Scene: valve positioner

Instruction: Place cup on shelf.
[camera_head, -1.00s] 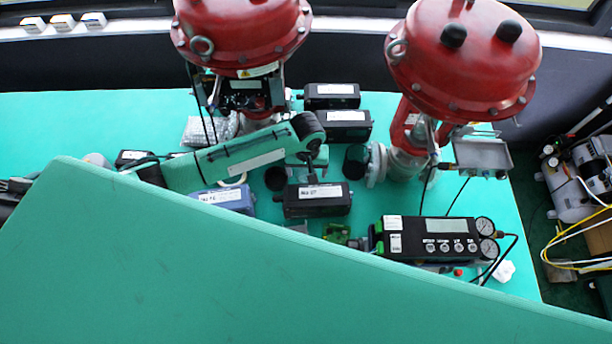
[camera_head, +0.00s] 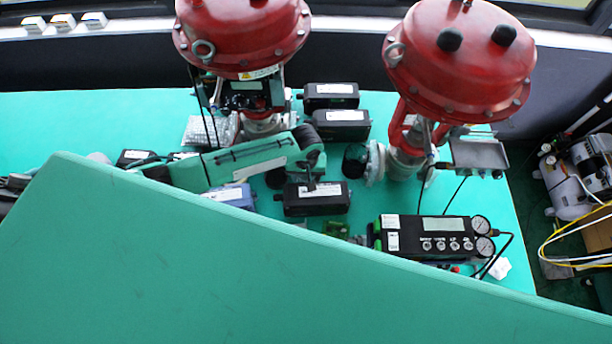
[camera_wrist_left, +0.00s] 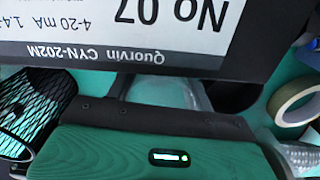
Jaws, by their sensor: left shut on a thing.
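My left gripper (camera_head: 312,165) reaches in from the left, low over the bench behind a black labelled box (camera_head: 316,199). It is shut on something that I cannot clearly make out. In the left wrist view, a pale, partly see-through shape (camera_wrist_left: 165,92) shows between my gripper's green housing and the box's label. A dark mesh-sided, cup-like container (camera_head: 355,160) stands right of the gripper; it also shows in the left wrist view (camera_wrist_left: 36,110). A dark round thing (camera_head: 275,178) stands left of the gripper. I cannot tell which is the cup. No shelf is clearly recognisable.
Two red valve actuators (camera_head: 243,35) (camera_head: 460,60) stand at the back. Black boxes (camera_head: 341,124), a blue box (camera_head: 232,196) and a gauge-fitted positioner (camera_head: 430,237) crowd the bench. A tape roll (camera_wrist_left: 298,98) lies nearby. A large green panel (camera_head: 200,270) covers the foreground.

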